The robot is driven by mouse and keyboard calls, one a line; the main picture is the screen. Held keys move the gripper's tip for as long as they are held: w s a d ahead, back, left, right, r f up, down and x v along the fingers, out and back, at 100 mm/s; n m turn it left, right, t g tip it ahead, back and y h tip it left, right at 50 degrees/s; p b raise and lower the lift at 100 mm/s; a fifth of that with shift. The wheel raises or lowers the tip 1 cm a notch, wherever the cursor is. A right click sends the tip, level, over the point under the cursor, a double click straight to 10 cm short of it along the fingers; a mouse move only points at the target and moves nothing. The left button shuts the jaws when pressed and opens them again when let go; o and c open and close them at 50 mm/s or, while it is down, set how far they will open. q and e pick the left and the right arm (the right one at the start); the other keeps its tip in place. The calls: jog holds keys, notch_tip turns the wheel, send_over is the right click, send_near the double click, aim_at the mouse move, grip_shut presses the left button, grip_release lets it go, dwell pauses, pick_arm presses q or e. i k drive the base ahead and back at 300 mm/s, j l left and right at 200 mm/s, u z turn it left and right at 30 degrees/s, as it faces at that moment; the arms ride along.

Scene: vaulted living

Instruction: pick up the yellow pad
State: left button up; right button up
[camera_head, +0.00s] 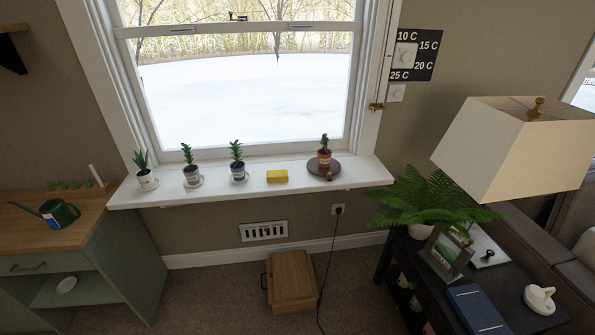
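The yellow pad (277,176) is a small block lying flat on the white window sill (210,192). It sits between a plant in a dark blue pot (238,172) on its left and a plant in a terracotta pot (324,160) on its right. It is apart from both. Nothing covers it. Neither of my grippers shows in the head view.
Two more potted plants (191,173) (146,178) stand on the sill's left part. The terracotta pot rests on a round dark plate (318,172). A wooden box (292,281) stands on the carpet below. A green cabinet (100,270) is left; a dark table (440,300) with a lamp (515,150) is right.

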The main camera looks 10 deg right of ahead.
aim_at(273, 176)
jog(key=i+j+z, duration=0.4)
jog(key=j+z, duration=0.15)
jog(key=i+j+z, duration=0.15)
jog(key=j+z, duration=0.15)
jog(key=i+j+z, duration=0.15)
jog(key=j, duration=0.3)
jog(key=j+z, duration=0.1)
jog(key=j, duration=0.35)
jog(key=i, duration=0.05)
